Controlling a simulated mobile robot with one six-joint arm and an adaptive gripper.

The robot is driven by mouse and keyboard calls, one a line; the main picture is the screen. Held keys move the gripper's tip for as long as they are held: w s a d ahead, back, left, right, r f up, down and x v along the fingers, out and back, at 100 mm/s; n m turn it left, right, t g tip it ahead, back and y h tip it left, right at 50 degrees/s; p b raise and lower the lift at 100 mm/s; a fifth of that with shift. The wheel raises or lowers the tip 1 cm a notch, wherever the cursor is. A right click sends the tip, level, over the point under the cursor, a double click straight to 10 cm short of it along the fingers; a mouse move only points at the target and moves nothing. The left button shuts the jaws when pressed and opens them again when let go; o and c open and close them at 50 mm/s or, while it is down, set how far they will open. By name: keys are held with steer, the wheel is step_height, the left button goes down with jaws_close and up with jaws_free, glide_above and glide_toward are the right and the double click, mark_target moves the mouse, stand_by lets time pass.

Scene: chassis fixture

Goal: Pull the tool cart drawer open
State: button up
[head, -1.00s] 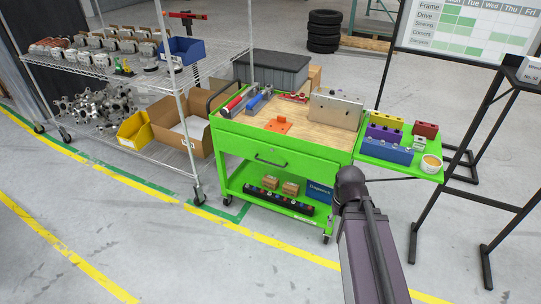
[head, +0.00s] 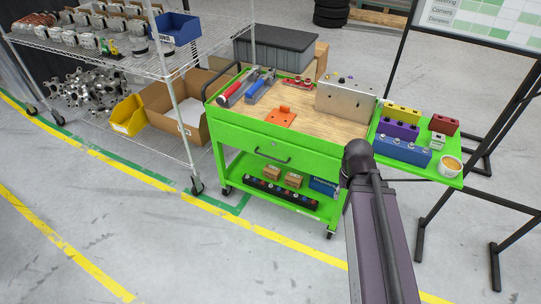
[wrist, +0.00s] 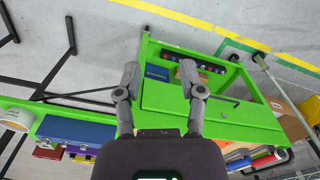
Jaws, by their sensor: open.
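The green tool cart (head: 228,165) stands in the middle of the head view. Its drawer (head: 250,139) looks shut, with a dark bar handle (head: 273,155) on its front. In the wrist view the cart appears turned round, with the drawer front (wrist: 175,98) beyond my fingers and the handle (wrist: 230,100) to their right. My gripper (wrist: 159,74) is open and empty, its fingers wide apart and not around the handle. In the head view my arm covers the area right of the cart's front, and the gripper cannot be seen there.
The cart top holds an orange bracket (head: 281,117), tools and a metal box (head: 345,104). A side shelf (head: 440,178) carries colored blocks and a cup. A wire rack (head: 178,110) stands left, a whiteboard stand (head: 430,210) right. The floor before the cart is clear.

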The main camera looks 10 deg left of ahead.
steer(key=shift+w, duration=0.1)
stand_by(0.3)
steer(key=w+a+f+n+t+h+b, duration=0.3)
steer(key=w+a+f+b, duration=0.1)
steer(key=w+f+b, duration=0.6)
steer(key=w+a+f+n+t+h+b, duration=0.35)
steer(key=w+f+b, duration=0.4)
steer(key=b, duration=0.45)
steer(key=w+a+f+n+t+b, duration=0.2)
steer(key=w+a+f+b, duration=0.1)
steer(key=a+b, duration=0.3)
steer(key=w+a+f+n+t+b, duration=0.3)
steer(key=a+b, duration=0.4)
steer(key=a, duration=0.3)
steer(key=w+a+f+n+t+y+b, duration=0.1)
steer(key=w+a+f+n+t+b, duration=0.1)
steer(key=w+a+b, duration=0.3)
steer(key=a+f+t+b, duration=0.1)
steer(key=a, duration=0.2)
steer(key=shift+w+a, duration=0.15)
steer(key=shift+w, duration=0.15)
steer(key=shift+n, duration=0.25)
steer(key=b+x, duration=0.3)
steer(key=x, duration=1.1)
steer(key=shift+r, duration=0.1)
